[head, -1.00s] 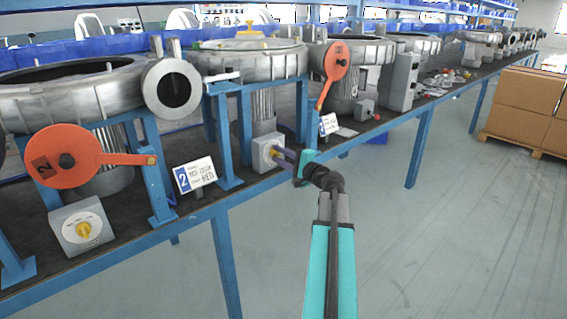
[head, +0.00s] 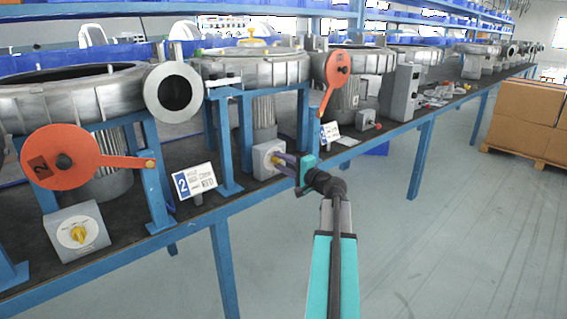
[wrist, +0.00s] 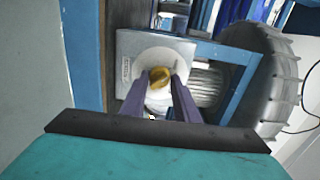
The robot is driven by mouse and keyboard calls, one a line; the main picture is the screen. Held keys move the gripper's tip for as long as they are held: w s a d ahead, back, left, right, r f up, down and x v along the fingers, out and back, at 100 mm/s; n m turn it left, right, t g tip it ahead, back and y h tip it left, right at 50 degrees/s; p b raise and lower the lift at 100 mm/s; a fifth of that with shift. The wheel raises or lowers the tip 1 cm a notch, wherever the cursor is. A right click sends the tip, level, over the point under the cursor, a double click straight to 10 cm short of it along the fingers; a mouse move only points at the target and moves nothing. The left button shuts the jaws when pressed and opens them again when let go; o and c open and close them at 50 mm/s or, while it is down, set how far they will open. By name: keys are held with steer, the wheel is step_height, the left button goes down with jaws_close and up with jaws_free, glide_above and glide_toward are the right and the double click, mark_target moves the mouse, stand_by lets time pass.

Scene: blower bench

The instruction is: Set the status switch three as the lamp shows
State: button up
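A grey switch box (head: 269,152) with a white dial and a yellow knob stands on the bench below the middle blower. In the wrist view the yellow knob (wrist: 160,77) sits tilted on its dial. My gripper (head: 279,161) is in front of this box. In the wrist view its two purple fingers (wrist: 160,84) reach to either side of the knob, apart, with narrow gaps showing. I cannot read the dial's marks or the box's number. No lit lamp can be made out.
Another switch box (head: 78,232) with a yellow knob stands at the left. A sign (head: 195,181) numbered 2 and a farther sign (head: 329,133) stand along the bench edge. Orange levers (head: 62,158) hang on blowers. A small box with a red knob (head: 368,120) is farther right.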

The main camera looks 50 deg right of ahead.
steer(key=o, duration=0.3)
steer(key=shift+s, duration=0.15)
steer(key=s+a+p, duration=0.1)
steer(key=s, duration=1.2)
steer(key=shift+s, duration=0.25)
